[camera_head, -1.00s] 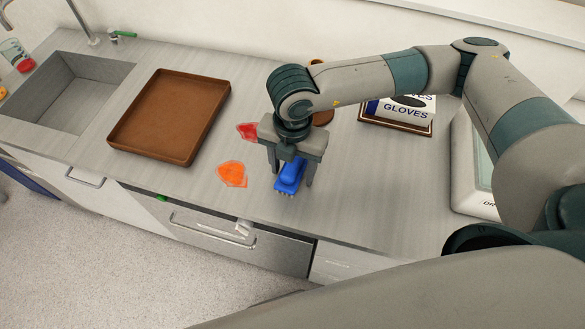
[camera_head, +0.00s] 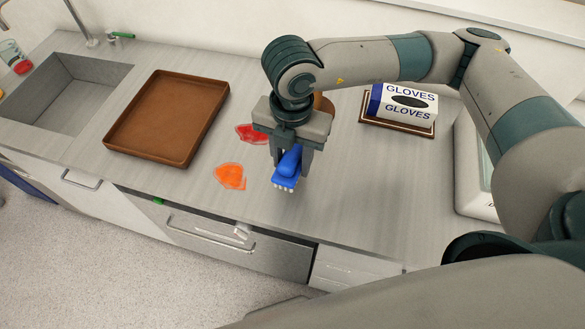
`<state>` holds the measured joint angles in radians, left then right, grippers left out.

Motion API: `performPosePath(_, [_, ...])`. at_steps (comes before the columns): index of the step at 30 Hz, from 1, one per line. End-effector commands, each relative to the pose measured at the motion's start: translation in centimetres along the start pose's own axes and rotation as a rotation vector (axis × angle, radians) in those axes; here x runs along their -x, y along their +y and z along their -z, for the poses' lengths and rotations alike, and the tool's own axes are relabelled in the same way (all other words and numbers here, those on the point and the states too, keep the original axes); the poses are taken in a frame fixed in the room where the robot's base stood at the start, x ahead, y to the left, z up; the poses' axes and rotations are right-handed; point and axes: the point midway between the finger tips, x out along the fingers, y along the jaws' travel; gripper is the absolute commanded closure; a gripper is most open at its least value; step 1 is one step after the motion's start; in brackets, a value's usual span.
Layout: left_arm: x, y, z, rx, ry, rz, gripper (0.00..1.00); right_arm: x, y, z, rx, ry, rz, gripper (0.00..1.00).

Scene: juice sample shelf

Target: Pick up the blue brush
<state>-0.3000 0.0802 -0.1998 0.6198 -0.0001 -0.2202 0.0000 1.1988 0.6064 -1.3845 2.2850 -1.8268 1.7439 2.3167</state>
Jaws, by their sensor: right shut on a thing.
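The blue brush (camera_head: 286,172) has a blue body and pale bristles pointing down. My right gripper (camera_head: 291,160) points down and is shut on the brush by its upper part. The brush appears lifted a little above the grey counter (camera_head: 345,205), its bristle end showing below the fingers. My left gripper is not in view.
An orange spill (camera_head: 230,176) and a red spill (camera_head: 251,134) lie left of the brush. A brown tray (camera_head: 168,118) and a sink (camera_head: 66,93) are further left. A glove box (camera_head: 404,106) stands on a small tray at right. The counter's front edge is close.

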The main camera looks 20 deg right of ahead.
Motion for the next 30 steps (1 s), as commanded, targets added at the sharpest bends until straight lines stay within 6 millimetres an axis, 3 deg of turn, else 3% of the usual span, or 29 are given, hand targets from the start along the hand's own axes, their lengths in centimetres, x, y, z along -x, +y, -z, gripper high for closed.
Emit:
performPosePath(8, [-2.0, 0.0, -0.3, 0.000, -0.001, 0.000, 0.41, 2.9, -0.8, 5.7, 0.014, 0.003, -0.003, 0.85])
performPosePath(11, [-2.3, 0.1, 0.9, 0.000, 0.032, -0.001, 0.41, 4.1, -1.0, 7.5, 0.013, 0.002, -0.003, 0.85])
performPosePath(15, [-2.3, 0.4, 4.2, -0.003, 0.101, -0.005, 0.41, 5.3, -1.4, 9.4, 0.010, 0.001, -0.001, 0.85])
performPosePath(21, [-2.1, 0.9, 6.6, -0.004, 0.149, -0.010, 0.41, 6.2, -1.7, 10.9, 0.006, 0.002, 0.001, 0.85])
performPosePath(30, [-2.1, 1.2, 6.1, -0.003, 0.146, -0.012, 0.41, 6.5, -1.8, 11.2, 0.005, 0.002, 0.003, 0.85])
